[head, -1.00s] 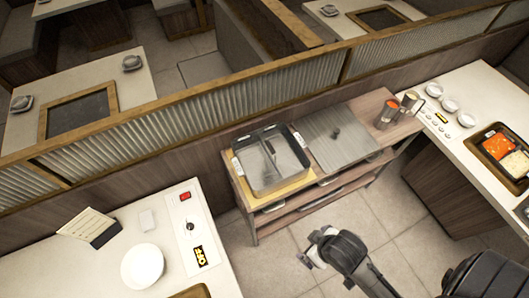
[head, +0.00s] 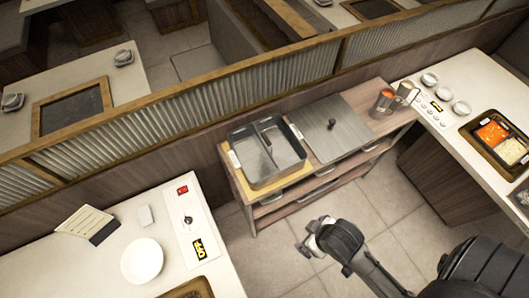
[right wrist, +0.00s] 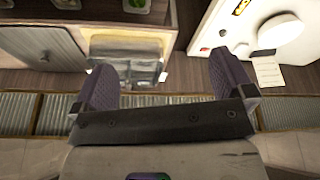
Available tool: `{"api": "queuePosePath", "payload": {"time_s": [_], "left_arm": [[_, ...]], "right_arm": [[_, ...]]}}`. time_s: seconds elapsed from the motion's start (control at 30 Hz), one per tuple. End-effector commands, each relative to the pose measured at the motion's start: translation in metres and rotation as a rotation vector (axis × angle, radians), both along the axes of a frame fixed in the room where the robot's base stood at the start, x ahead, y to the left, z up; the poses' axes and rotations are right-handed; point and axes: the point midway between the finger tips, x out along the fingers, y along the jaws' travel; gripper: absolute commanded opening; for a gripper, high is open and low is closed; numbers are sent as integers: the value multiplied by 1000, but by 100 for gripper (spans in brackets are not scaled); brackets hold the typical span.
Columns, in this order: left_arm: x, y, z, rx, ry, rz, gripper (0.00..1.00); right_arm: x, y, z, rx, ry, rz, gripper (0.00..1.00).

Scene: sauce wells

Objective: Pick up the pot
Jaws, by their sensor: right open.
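An empty square metal pot (head: 284,174) with a divider stands on a yellowish board on the wooden cart in the head view. Another divided pot (head: 502,149), holding red and pale contents, sits in the right table. My right gripper (head: 303,241) is over the floor in front of the cart, apart from both pots. In the right wrist view its two fingers (right wrist: 168,88) are wide apart with nothing held between them. My left gripper is not in view.
A flat metal lid (head: 318,131) with a knob lies right of the empty pot. Metal cups (head: 384,103) stand at the cart's right end. The left table (head: 135,216) holds a white plate (head: 142,261). A ribbed partition (head: 200,108) runs behind. Floor before the cart is clear.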

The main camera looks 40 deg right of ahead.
Motion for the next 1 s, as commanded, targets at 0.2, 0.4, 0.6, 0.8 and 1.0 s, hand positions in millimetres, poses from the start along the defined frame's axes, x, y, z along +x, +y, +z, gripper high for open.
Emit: {"api": "queuePosePath", "payload": {"time_s": [0.2, 0.4, 0.6, 0.8, 1.0], "left_arm": [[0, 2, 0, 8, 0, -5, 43], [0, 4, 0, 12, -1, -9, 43], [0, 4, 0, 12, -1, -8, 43], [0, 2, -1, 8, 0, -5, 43], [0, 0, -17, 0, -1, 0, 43]], "right_arm": [[0, 0, 0, 0, 0, 0, 88], [0, 0, 0, 0, 0, 0, 69], [0, 0, 0, 0, 0, 0, 53], [2, 0, 0, 1, -6, -2, 53], [47, -4, 8, -11, -118, 6, 53]]}}
